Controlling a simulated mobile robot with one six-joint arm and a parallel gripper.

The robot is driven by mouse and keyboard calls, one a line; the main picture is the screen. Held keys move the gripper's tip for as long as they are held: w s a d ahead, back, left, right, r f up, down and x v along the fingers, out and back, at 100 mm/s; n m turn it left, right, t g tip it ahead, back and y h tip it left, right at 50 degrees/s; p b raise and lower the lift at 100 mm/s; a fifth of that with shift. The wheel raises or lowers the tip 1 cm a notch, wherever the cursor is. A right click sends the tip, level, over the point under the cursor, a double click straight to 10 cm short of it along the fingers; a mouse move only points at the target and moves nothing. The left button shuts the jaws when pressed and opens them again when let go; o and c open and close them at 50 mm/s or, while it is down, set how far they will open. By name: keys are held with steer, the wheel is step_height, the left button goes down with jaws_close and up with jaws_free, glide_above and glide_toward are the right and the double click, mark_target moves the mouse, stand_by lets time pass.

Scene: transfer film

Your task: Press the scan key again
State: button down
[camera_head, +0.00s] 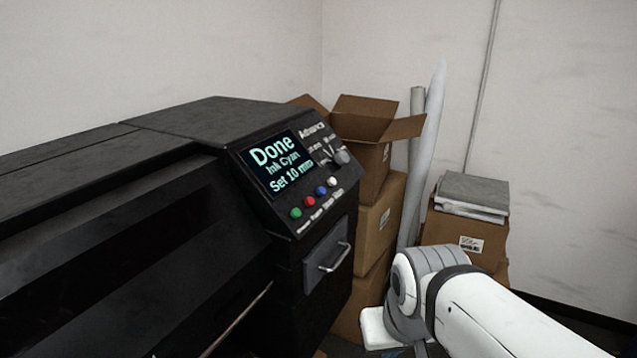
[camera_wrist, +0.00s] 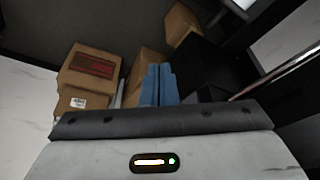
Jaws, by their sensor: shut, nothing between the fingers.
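The black machine's sloped control panel (camera_head: 292,178) is in the head view. Its row of keys has a green key (camera_head: 296,214), a red key (camera_head: 309,202), a blue key (camera_head: 321,191) and a white key (camera_head: 332,181). The small labels below them are too blurred to tell which is the scan key. The lit screen (camera_head: 275,165) reads "Done", "Ink Cyan" and "Set 10 mm" or similar. My gripper's blue fingers (camera_wrist: 157,85) are together and empty in the wrist view. My arm is low and right of the panel, apart from the keys.
A knob (camera_head: 342,157) sits at the panel's upper right, and a drawer with a metal handle (camera_head: 334,258) is below. Stacked cardboard boxes (camera_head: 378,222), upright rolls (camera_head: 428,150) and another box (camera_head: 466,235) with grey slabs on top stand behind my arm.

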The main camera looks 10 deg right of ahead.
mark_target(321, 191)
steer(key=shift+a, duration=0.15)
steer(key=w+d+r+n+t+h+p, duration=0.1)
steer(key=w+d+r+n+t, duration=0.15)
steer(key=w, duration=0.45)
steer(key=w+d+r+n+t+p, duration=0.15)
steer(key=w+r+n, duration=0.25)
steer(key=w, duration=0.4)
steer(key=w+d+r+n+t+h+p, duration=0.1)
steer(key=w+d+r+n+t, duration=0.15)
steer(key=w, duration=0.45)
steer(key=w+a+r+n+t+y+p, duration=0.1)
steer(key=w+a+r+n+t+y, duration=0.1)
steer(key=w+n, duration=0.4)
steer(key=w+a+r+n+t+y+p, duration=0.1)
steer(key=w+a+r+n+t+y, duration=0.1)
steer(key=w+n+y, duration=0.3)
steer(key=w+r+n+t, duration=0.1)
steer(key=w+n, duration=0.1)
steer(key=n, duration=0.1)
steer(key=shift+a+n, duration=0.15)
steer(key=shift+n, duration=0.15)
steer(key=shift+w+f, duration=0.1)
steer(key=w+a+f+b, duration=0.3)
steer(key=a+f+b, duration=0.2)
steer(key=f+b, duration=0.1)
steer(key=shift+w+b, duration=0.25)
steer(key=shift+b, duration=0.1)
